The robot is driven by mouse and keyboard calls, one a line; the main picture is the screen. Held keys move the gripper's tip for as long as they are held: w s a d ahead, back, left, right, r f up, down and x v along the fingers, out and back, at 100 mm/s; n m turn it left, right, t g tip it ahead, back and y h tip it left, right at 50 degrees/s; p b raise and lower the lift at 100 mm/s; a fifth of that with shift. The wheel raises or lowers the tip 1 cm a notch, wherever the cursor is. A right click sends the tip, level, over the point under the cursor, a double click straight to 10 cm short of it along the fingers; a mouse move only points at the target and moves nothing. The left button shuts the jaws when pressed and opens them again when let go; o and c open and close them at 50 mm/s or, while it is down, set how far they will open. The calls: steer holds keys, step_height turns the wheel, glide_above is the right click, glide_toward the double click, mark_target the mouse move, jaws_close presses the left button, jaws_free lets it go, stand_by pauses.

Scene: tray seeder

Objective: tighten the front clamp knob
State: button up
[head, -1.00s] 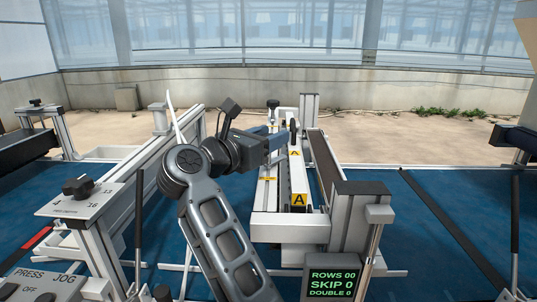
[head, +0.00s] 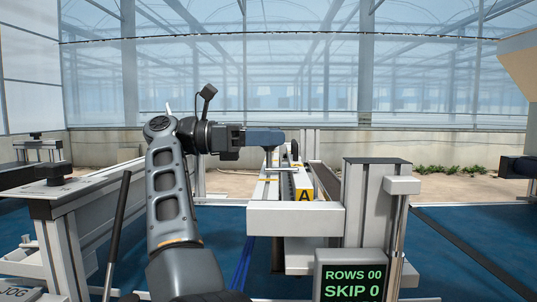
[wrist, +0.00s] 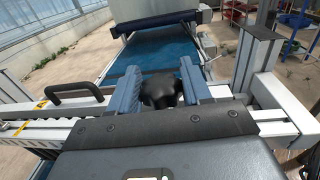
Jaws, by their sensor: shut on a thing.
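My gripper (head: 268,139) reaches over the pale seeder rail in the head view, its blue fingers pointing right. In the wrist view my gripper (wrist: 160,88) has one blue finger on each side of a black clamp knob (wrist: 159,93) and is shut on it. The knob sits between the fingers, above the rail. In the head view the knob is hidden by the fingers, and its tightness cannot be seen.
A black handle (wrist: 75,93) stands left of the fingers in the wrist view. A post with a green-lettered display (head: 352,284) stands in front. A grey upright (wrist: 256,55) rises close to the right.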

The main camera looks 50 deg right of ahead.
steer(key=shift+m+g+y+b, duration=0.45)
steer(key=shift+m+g+y, duration=0.15)
steer(key=shift+y, duration=0.1)
steer(key=o, duration=1)
steer(key=shift+c, duration=0.2)
steer(key=b+v, duration=0.1)
steer(key=v, duration=0.6)
steer(key=shift+w+a, duration=0.2)
steer(key=shift+w, duration=0.1)
